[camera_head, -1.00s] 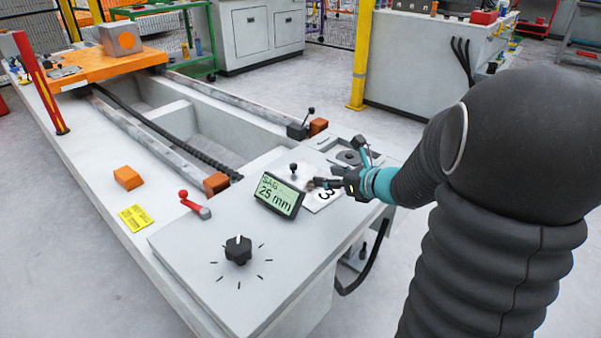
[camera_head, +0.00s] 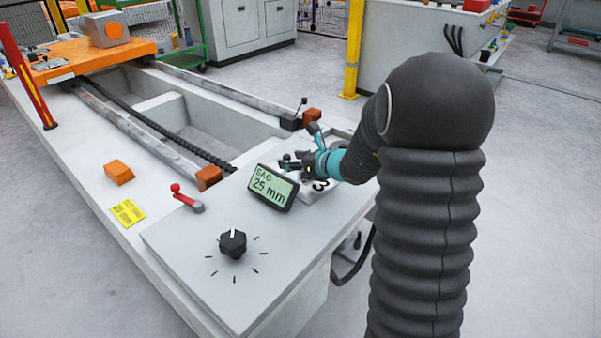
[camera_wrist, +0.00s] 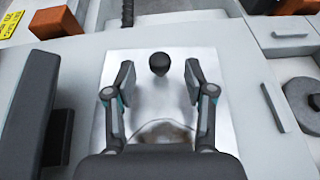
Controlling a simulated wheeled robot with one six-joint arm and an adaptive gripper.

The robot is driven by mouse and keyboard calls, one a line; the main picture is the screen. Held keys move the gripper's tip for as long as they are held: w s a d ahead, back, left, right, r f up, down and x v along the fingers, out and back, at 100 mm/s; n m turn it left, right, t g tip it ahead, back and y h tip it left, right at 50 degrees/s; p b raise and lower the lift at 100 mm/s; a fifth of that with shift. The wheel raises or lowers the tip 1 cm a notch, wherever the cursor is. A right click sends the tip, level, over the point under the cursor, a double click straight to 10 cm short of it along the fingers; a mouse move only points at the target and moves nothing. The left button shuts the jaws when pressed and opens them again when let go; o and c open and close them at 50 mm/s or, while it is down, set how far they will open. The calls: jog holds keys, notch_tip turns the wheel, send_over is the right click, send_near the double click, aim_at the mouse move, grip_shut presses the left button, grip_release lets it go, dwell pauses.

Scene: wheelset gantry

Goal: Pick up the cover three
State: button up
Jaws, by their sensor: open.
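The cover three is a pale square plate marked "3" (camera_head: 320,185) on the console top, behind the display. In the wrist view the plate (camera_wrist: 150,65) lies below my gripper, with a small black knob (camera_wrist: 159,63) standing on it. My gripper (camera_head: 290,162) is over the plate in the head view and hides much of it. In the wrist view my gripper (camera_wrist: 158,82) is open and empty. The knob shows just beyond the gap between the fingertips, and no finger visibly touches it.
A tilted display reading "SAG 25 mm" (camera_head: 272,187) stands close to the plate. A red lever (camera_head: 187,198), a black dial (camera_head: 233,243) and an orange block (camera_head: 119,172) are on the left. A recess with a grey disc (camera_wrist: 303,98) lies right of the plate.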

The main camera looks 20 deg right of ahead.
jog(key=shift+x, duration=1.05)
grip_shut()
